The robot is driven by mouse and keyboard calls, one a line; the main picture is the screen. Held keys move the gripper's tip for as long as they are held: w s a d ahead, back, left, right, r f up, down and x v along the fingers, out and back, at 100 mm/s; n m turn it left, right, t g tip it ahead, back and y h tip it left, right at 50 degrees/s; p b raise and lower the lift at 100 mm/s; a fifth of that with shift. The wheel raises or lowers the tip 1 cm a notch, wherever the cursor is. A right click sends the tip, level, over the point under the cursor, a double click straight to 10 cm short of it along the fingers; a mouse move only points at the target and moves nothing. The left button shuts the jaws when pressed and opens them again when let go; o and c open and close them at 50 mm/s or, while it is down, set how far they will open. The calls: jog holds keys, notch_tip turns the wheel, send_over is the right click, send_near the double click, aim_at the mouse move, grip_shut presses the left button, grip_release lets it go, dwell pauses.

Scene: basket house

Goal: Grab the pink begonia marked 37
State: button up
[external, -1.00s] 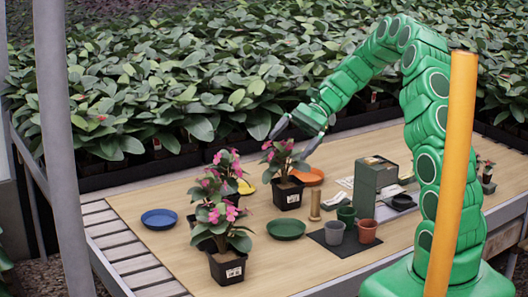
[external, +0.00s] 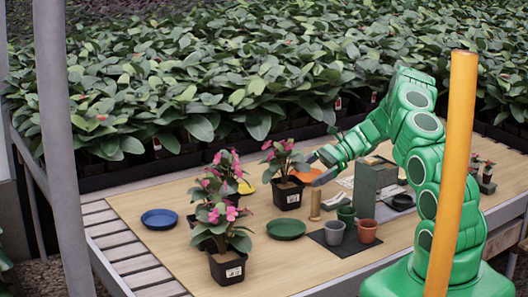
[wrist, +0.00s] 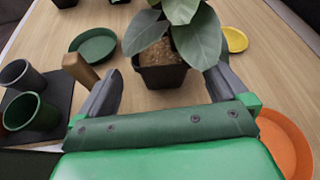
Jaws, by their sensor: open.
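Several begonias with pink flowers stand in black pots on the table. One begonia (external: 289,196) stands in the middle, with a white label on its pot. Another labelled begonia (external: 226,268) stands at the front left, with more begonias (external: 228,182) behind it. The label numbers are too small to read, so I cannot tell which is 37. My gripper (external: 316,171) is open and low, just right of the middle begonia. In the wrist view, a potted plant (wrist: 160,76) stands just beyond and between my open fingertips (wrist: 163,80); its leaves hide part of the pot.
Close by are an orange saucer (external: 309,174), a green saucer (external: 286,228) and a wooden cylinder (external: 315,205). Small pots (external: 334,232) stand on a dark mat, beside a grey-green box (external: 371,187). A blue saucer (external: 159,219) lies at left. The front table area is bare.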

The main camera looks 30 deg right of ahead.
aim_at(282, 188)
jog(key=shift+d+f, duration=0.15)
jog(key=shift+f, duration=0.05)
jog(key=shift+w+r+x, duration=0.1)
jog(key=shift+r+x, duration=0.05)
jog(key=shift+x, duration=1.8)
jog(key=shift+w+r+x, duration=0.1)
jog(key=shift+r+x, duration=0.05)
jog(key=shift+x, duration=1.8)
jog(key=c, duration=0.9)
